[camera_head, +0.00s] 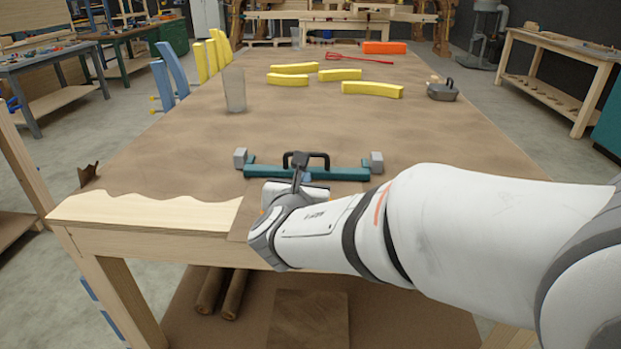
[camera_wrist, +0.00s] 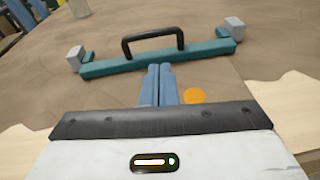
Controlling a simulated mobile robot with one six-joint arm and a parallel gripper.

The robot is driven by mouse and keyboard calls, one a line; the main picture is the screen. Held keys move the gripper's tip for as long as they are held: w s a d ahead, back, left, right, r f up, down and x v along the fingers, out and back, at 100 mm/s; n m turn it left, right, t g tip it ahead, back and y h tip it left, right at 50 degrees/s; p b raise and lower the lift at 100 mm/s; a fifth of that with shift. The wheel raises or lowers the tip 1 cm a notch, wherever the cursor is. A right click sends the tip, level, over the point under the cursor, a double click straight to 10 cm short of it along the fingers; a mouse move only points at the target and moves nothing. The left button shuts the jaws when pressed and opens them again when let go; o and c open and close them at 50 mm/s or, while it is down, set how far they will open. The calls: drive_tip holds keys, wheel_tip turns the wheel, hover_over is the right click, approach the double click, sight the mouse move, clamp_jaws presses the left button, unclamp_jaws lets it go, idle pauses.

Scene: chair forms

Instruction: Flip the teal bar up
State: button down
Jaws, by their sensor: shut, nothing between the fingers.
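The teal bar (camera_head: 262,172) lies across the near part of the workbench, with a black handle (camera_head: 318,156) standing up at its middle. Grey blocks (camera_head: 240,158) and (camera_head: 376,161) sit at its two ends. The wrist view also shows the teal bar (camera_wrist: 110,67), the black handle (camera_wrist: 152,38) and the grey end blocks (camera_wrist: 234,27). My gripper (camera_wrist: 161,70) is shut and empty, its blue-grey fingertips at the near side of the bar, below the handle. I cannot tell whether they touch the bar. In the head view my wrist hides part of the gripper.
Yellow curved pieces (camera_head: 372,89) lie farther back on the brown workbench (camera_head: 190,150). A clear cup (camera_head: 234,90) stands at left, beside blue and yellow upright pieces (camera_head: 171,70). A grey tool (camera_head: 442,91) sits at right. An orange disc (camera_wrist: 194,96) lies right of my fingers.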

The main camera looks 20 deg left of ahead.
drive_tip(key=shift+s+a+f+n+y, duration=0.15)
drive_tip(key=shift+s+a+n+y, duration=0.2)
drive_tip(key=shift+a, duration=0.3)
drive_tip(key=shift+s+a+f+n+y, duration=0.1)
drive_tip(key=shift+a+f+n+y, duration=0.05)
drive_tip(key=shift+a+n, duration=0.4)
drive_tip(key=shift+r, duration=0.1)
drive_tip(key=x, duration=1)
drive_tip(key=shift+w+b, duration=0.1)
drive_tip(key=shift+b, duration=0.25)
drive_tip(key=shift+d+r, duration=0.1)
drive_tip(key=shift+w+d+r+p, duration=0.15)
drive_tip(key=shift+r+p, duration=0.1)
drive_tip(key=shift+p, duration=0.8)
